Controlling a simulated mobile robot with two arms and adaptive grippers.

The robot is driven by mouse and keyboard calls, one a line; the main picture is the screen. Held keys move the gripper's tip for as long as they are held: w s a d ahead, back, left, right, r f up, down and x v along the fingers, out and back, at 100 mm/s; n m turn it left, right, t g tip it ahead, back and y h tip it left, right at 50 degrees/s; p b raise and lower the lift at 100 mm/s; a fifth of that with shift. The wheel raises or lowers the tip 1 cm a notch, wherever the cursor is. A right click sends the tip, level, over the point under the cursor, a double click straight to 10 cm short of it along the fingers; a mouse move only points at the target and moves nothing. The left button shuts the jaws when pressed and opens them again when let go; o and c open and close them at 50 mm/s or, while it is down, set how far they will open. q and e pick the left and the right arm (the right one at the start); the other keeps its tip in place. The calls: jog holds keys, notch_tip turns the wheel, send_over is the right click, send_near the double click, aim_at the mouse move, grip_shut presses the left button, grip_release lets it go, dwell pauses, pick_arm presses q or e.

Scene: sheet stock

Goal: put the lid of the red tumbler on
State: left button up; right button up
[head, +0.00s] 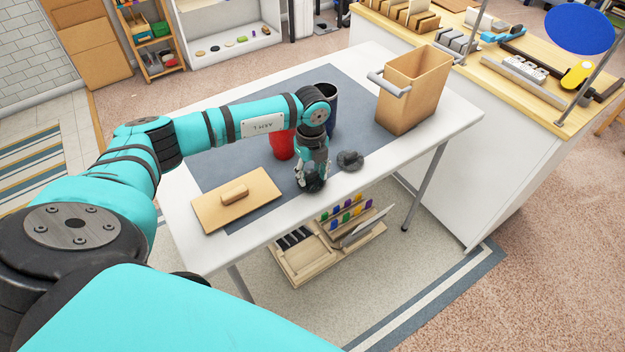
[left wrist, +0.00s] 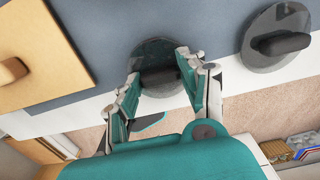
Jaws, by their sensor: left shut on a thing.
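The red tumbler (head: 281,145) stands on the grey mat, partly hidden behind my left forearm. My left gripper (head: 312,178) is near the front edge of the table, in front of the red tumbler. In the left wrist view, the gripper (left wrist: 160,74) is shut on the dark grip of a round, dark, see-through lid (left wrist: 153,52). I cannot tell whether this lid touches the table. A second similar lid (head: 350,160) lies to its right; it also shows in the left wrist view (left wrist: 262,55). My right gripper is not in view.
A dark blue tumbler (head: 331,98) stands behind my left wrist. A tan board with a handle (head: 260,190) lies at the left. A tall tan box (head: 415,90) with a grey handle stands at the back right. Bare white tabletop (head: 400,150) lies right of the second lid.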

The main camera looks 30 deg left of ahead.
aim_at(312, 175)
pick_arm(q)
jog(key=c, duration=0.4)
jog(key=shift+c, duration=0.2)
jog(key=shift+r, duration=0.1)
jog(key=shift+r+p, duration=1.65)
jog(key=shift+r, duration=0.3)
